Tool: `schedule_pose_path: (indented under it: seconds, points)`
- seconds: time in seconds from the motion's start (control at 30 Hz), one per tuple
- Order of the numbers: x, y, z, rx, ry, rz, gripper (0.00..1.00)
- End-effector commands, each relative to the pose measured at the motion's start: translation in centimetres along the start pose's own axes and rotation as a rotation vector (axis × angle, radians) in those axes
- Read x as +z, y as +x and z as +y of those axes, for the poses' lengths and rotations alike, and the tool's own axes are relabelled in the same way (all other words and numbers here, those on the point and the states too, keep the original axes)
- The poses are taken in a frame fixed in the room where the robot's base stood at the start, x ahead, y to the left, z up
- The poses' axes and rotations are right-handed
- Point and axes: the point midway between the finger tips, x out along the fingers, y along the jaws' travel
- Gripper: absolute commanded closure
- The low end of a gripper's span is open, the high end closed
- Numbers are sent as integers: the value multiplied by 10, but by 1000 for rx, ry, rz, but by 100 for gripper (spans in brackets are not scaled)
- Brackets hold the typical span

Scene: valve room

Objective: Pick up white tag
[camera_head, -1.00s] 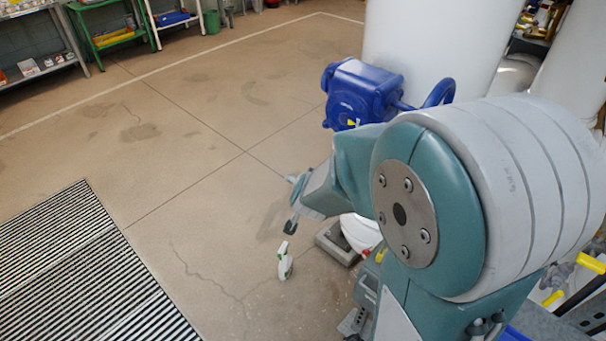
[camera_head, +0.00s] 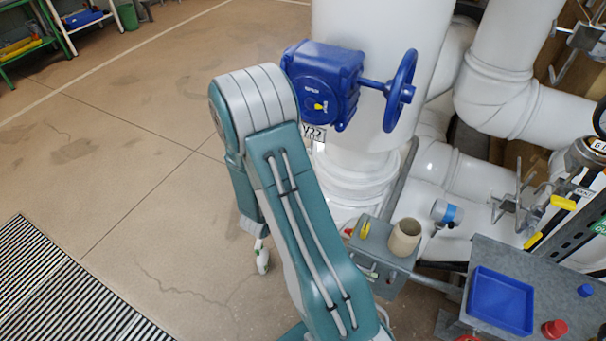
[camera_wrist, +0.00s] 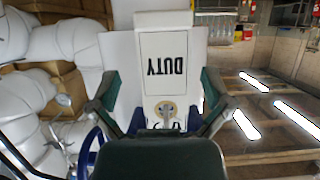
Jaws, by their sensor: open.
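A white tag (camera_wrist: 163,65) with the upside-down word DUTY fills the middle of the wrist view. A round metal eyelet shows at its lower end. My gripper (camera_wrist: 160,88) is open, with one dark green finger on each side of the tag. I cannot tell whether either finger touches it. A white tag (camera_head: 313,134) marked V22 hangs below the blue valve gearbox (camera_head: 323,82), partly behind my arm. I cannot tell whether both views show the same tag.
A blue handwheel (camera_head: 400,92) projects right from the gearbox. A large white pipe (camera_head: 383,30) stands behind it. A grey shelf holds a beige cup (camera_head: 405,238). A blue tray (camera_head: 500,302) lies at lower right. Open floor lies left.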

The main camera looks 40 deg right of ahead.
Motion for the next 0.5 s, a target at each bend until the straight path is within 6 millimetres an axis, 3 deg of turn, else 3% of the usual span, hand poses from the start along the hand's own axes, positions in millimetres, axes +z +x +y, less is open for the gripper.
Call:
schedule_pose_path:
  seconds: [0.17, 0.5]
  points:
    - [0, 14, -1, -1, 0, 0, 0]
    - [1, 60, -2, -2, 0, -1, 0]
